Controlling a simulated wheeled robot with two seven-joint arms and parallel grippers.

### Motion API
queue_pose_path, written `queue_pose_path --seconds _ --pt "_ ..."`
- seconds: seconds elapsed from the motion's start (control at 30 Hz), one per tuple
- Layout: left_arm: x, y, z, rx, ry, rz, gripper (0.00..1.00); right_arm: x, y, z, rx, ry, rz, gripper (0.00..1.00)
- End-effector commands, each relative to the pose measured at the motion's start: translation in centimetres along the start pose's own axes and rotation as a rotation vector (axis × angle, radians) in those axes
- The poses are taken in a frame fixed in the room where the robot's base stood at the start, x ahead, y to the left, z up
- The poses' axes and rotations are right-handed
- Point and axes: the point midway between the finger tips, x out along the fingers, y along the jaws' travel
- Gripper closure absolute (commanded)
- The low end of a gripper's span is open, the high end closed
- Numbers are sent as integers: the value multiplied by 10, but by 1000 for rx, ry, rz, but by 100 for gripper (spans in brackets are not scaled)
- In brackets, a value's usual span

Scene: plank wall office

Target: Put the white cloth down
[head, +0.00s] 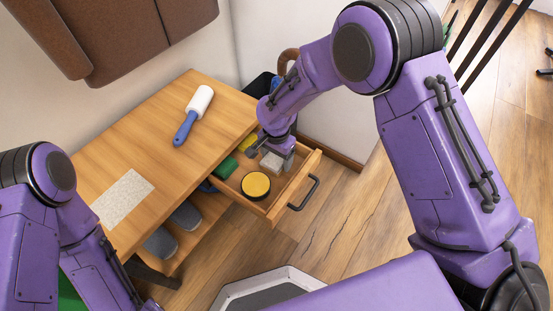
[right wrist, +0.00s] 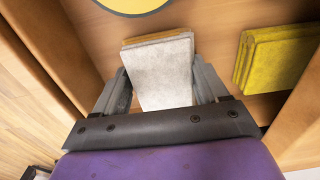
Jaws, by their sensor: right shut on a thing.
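The white cloth (right wrist: 162,72) is a folded, pale grey-white block between the two fingers of my right gripper (right wrist: 163,88) in the right wrist view. The gripper is shut on it. In the head view the cloth (head: 271,163) shows at my right gripper (head: 277,151), inside the open drawer (head: 262,210). Whether the cloth touches the drawer floor I cannot tell. My left arm comes in at the lower left of the head view, but its gripper is not visible.
A yellow-topped round tin (head: 256,184), a green folded cloth (head: 225,168) and a yellow folded cloth (right wrist: 278,55) are in the drawer. A lint roller (head: 194,114) and a flat pale sheet (head: 122,199) lie on the wooden tabletop (head: 150,140). Slippers (head: 186,216) sit on the shelf below.

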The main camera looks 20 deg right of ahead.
Motion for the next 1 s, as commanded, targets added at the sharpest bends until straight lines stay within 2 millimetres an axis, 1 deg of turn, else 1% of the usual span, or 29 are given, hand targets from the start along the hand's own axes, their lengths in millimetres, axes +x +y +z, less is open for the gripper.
queue_pose_path --seconds 0.1,0.23,0.27,0.3,0.33,0.57,0.63,0.67,0.8,0.9,1.0 --pt "-1 0 0 0 0 0 62 -1 0 0 0 0 0 51" --pt "-2 0 -1 0 0 0 62 2 0 0 -1 0 2 51" --pt "-2 0 -1 0 0 0 62 2 0 0 -1 0 1 17" --pt "-2 0 -1 0 0 0 62 2 0 0 -1 0 1 4" --pt "-2 0 -1 0 0 0 62 2 0 0 -1 0 1 1" --pt "-2 0 -1 0 0 0 62 2 0 0 -1 0 0 1" --pt "0 0 0 0 0 0 62 -1 0 0 0 0 -1 1" --pt "-3 0 -1 0 0 0 62 -6 0 0 0 1 -2 1" --pt "-19 -2 -8 0 0 0 62 -37 0 0 -1 1 -1 1" --pt "-27 -2 -11 0 0 0 62 -57 0 0 -1 0 -1 1" --pt "-31 -3 -13 0 0 0 62 -71 0 0 0 -1 -1 1"
